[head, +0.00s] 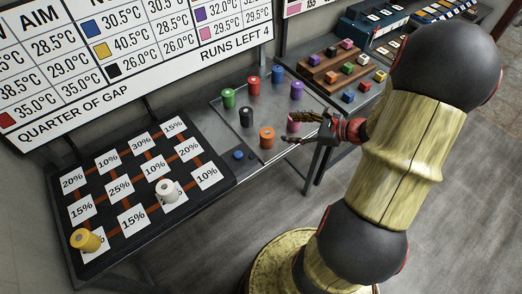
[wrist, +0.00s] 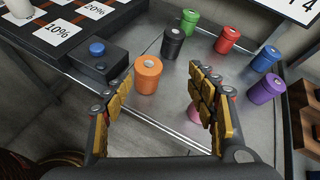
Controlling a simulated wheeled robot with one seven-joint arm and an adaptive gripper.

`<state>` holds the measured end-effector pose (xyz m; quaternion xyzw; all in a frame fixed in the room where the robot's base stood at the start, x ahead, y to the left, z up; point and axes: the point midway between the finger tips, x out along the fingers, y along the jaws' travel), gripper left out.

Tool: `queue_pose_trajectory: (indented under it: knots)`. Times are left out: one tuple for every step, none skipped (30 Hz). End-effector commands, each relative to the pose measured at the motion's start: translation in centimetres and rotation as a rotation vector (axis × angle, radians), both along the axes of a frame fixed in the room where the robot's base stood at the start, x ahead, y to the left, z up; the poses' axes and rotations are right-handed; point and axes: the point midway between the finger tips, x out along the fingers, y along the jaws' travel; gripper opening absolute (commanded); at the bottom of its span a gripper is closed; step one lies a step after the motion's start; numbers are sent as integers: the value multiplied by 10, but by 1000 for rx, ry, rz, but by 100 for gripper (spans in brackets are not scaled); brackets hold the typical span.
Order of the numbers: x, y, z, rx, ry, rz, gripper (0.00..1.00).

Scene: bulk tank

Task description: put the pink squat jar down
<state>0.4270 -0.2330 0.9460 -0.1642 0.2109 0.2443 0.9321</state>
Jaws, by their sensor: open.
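The pink squat jar (head: 293,124) stands on the metal tray near its right front edge. In the wrist view the pink jar (wrist: 194,113) is mostly hidden behind my right finger. My gripper (head: 300,126) is open, with its fingers spread on the tray's right side near the jar. In the wrist view the gap between the fingers of my gripper (wrist: 163,82) looks empty. I cannot tell whether a finger touches the jar.
Orange (head: 267,138), black (head: 246,117), green (head: 228,98), red (head: 253,86), blue (head: 277,74) and purple (head: 297,90) jars stand on the tray (head: 213,103). White (head: 167,190) and yellow (head: 86,240) jars stand on the percentage board (head: 118,180). A blue button (head: 238,155) sits between.

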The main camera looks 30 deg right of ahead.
Motion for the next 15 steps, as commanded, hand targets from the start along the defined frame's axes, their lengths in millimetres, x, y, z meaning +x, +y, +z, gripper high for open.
queue_pose_trajectory:
  knots:
    - [5, 33, 17, -87, -2, 133, 57]
    - [5, 52, 24, -138, 1, 211, 57]
    - [3, 75, 33, -207, 1, 313, 57]
    - [0, 92, 40, -259, -1, 388, 57]
    - [-4, 107, 45, -313, -3, 463, 57]
    - [-10, 126, 53, -385, -7, 560, 57]
    - [-15, 140, 58, -441, -12, 633, 57]
    - [-21, 152, 63, -496, -16, 703, 57]
    - [-29, 167, 69, -573, -26, 797, 57]
    - [-35, 178, 73, -631, -33, 865, 57]
    - [-42, 187, 78, -690, -44, 931, 57]
    - [-51, 198, 84, -769, -57, 1018, 57]
    - [-58, 205, 89, -832, -69, 1083, 57]
    - [-65, 211, 93, -893, -81, 1144, 57]
    - [-74, 218, 100, -978, -100, 1224, 57]
